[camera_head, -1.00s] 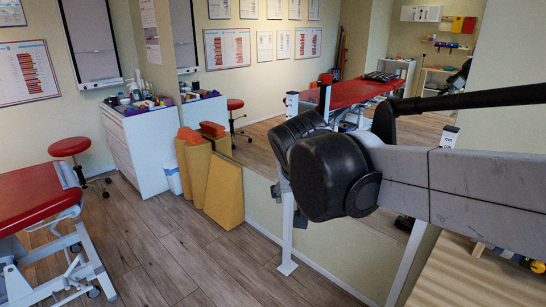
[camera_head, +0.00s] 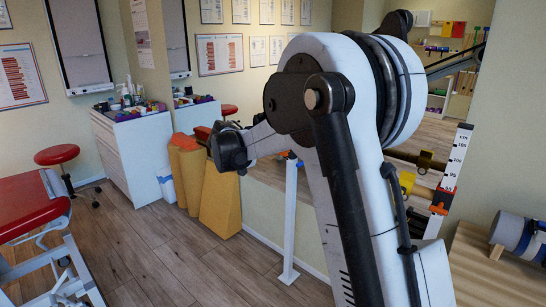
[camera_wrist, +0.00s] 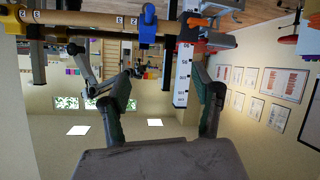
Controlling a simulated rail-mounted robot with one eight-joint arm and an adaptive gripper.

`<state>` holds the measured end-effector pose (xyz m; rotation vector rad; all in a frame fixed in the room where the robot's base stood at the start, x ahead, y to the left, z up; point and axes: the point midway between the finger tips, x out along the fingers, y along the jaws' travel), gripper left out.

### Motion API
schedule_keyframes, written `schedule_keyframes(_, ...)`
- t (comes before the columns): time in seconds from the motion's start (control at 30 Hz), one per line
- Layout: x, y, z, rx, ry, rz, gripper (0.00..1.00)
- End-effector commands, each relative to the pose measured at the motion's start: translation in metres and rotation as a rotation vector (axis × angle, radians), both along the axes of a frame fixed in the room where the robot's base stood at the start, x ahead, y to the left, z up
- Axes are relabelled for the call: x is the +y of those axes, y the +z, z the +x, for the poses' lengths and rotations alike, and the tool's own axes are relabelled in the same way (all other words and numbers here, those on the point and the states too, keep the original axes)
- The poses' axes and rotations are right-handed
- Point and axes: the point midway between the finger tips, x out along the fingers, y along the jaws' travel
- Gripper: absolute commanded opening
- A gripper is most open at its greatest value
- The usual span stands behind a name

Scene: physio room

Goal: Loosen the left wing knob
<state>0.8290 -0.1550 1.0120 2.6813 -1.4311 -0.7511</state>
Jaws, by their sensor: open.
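A white post with a printed height scale (camera_head: 457,160) stands right of my arm in the head view. A red collar and an orange knob-like part (camera_head: 438,207) are on it. In the wrist view, which is upside down, the scale strip (camera_wrist: 183,75) hangs between my fingers, with orange-red parts (camera_wrist: 194,20) at its upper end. I cannot tell which part is the left wing knob. My gripper (camera_wrist: 166,64) is open, its fingers apart and holding nothing. The orange-red parts lie beyond the fingertips. In the head view my arm hides much of this area.
A blue clamp (camera_wrist: 147,24) sits on a wooden bar in the wrist view. Another white post (camera_head: 290,220) stands left of my arm. A large mirror lies behind. A wooden bench (camera_head: 480,265) with a blue-grey roll (camera_head: 520,235) is at right. Floor (camera_head: 150,255) is free at left.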

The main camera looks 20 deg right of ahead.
Motion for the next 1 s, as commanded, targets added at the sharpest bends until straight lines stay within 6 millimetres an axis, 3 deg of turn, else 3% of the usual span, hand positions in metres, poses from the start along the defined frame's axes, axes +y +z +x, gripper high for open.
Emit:
schedule_keyframes(0.03, -0.002, -0.012, 0.016, -0.025, -0.016, -0.019, 0.62)
schedule_keyframes(0.2, -0.007, -0.043, 0.059, -0.130, -0.073, -0.089, 0.62)
schedule_keyframes(0.5, -0.009, -0.103, 0.114, -0.319, -0.135, -0.200, 0.62)
schedule_keyframes(0.7, -0.007, -0.126, 0.129, -0.396, -0.150, -0.242, 0.62)
schedule_keyframes(0.87, -0.010, -0.131, 0.133, -0.416, -0.153, -0.252, 0.62)
schedule_keyframes(1.0, -0.023, -0.132, 0.139, -0.417, -0.154, -0.253, 0.62)
